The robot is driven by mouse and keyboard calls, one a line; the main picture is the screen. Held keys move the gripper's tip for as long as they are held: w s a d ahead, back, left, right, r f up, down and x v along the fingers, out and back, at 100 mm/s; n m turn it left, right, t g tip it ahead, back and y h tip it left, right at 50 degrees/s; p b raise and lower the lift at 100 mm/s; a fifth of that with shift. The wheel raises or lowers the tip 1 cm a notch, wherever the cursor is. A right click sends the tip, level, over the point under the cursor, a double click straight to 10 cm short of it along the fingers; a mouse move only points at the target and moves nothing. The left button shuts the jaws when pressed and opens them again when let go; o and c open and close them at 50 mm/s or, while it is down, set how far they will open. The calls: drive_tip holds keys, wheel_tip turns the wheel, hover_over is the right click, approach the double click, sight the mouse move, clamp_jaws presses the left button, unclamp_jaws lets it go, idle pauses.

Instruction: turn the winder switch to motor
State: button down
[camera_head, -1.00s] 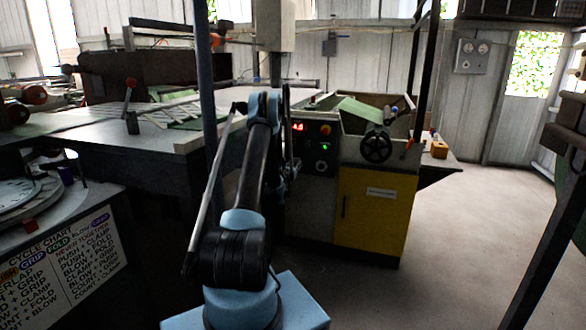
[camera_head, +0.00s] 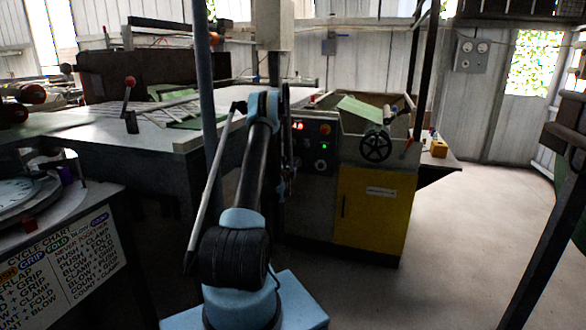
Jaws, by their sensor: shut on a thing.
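The winder's dark control panel (camera_head: 316,148) faces me in the middle of the head view. It has a red lit display (camera_head: 298,126), a red button (camera_head: 325,129), a small green light (camera_head: 324,146) and a round pale-rimmed dial (camera_head: 320,165). My gripper (camera_head: 291,174) is at the panel's left side, mostly hidden behind my arm. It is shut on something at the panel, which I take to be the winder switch. The switch itself and its pointer are hidden, so its position cannot be read.
A yellow cabinet door (camera_head: 373,215) is under the winder, with a black handwheel (camera_head: 376,146) above. A long table (camera_head: 110,145) lies left. A cycle chart board (camera_head: 65,265) is at near left. Dark posts stand near. The floor (camera_head: 470,235) at right is clear.

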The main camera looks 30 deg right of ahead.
drive_tip(key=shift+s+m, duration=0.1)
drive_tip(key=shift+m, duration=4)
drive_tip(key=c, duration=1.7)
unclamp_jaws()
drive_tip(key=v, duration=0.7)
drive_tip(key=shift+s+a+f, duration=0.1)
drive_tip(key=shift+s, duration=0.1)
